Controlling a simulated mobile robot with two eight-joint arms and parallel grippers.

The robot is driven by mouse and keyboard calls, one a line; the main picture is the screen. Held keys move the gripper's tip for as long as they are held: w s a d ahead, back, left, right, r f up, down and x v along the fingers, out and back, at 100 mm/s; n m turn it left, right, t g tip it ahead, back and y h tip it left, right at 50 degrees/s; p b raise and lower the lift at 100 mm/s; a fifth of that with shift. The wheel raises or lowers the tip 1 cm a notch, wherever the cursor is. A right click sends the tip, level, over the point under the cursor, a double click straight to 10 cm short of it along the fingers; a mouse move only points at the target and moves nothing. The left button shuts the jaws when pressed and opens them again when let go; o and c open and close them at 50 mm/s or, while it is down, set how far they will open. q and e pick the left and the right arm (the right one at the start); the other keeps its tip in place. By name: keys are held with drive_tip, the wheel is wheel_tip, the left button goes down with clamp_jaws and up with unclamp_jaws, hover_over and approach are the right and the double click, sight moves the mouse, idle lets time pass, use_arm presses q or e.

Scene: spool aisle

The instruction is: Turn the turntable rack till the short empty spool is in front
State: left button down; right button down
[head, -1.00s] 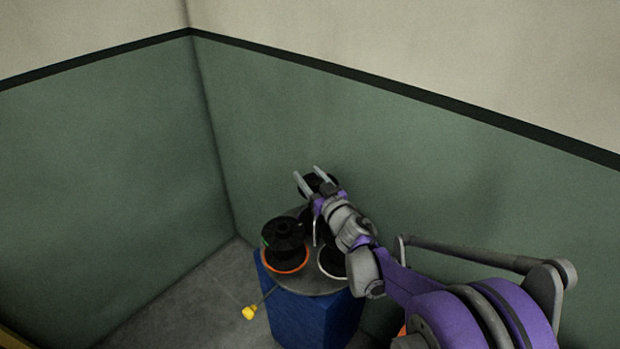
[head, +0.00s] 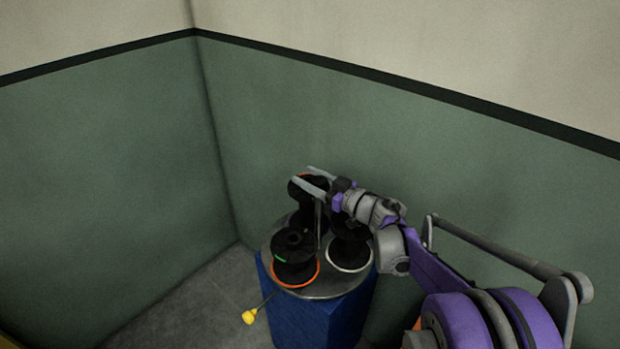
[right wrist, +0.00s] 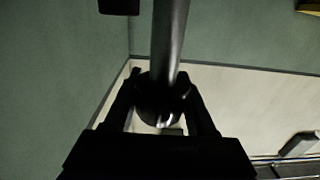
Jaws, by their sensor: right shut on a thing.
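The turntable rack (head: 325,289) is a grey round plate on a blue pedestal (head: 318,322). A black spool with an orange lower rim (head: 295,262) and a small green mark stands at its front left. A black spool with a white lower rim (head: 349,257) stands to its right. A taller black spool with orange at its top (head: 308,212) stands behind; I cannot tell which is the short empty one. My right gripper (head: 315,178) is above the rack, shut on a grey post (right wrist: 170,45) between its fingers. The left gripper is out of view.
A yellow knob (head: 249,316) on a thin rod sticks out at the pedestal's front left. Green walls meet in a corner (head: 240,238) close behind the rack. Grey floor (head: 190,300) is clear to the left.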

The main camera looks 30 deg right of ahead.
drive_tip(key=shift+s+a+n+y, duration=0.1)
drive_tip(key=shift+n+y, duration=0.2)
drive_tip(key=shift+y, duration=0.1)
idle(0.3)
drive_tip(key=shift+c, duration=1.1)
unclamp_jaws()
drive_tip(key=v, duration=1)
drive_tip(key=shift+s+d+r, duration=0.15)
drive_tip(key=shift+s+d, duration=0.05)
drive_tip(key=shift+s, duration=0.15)
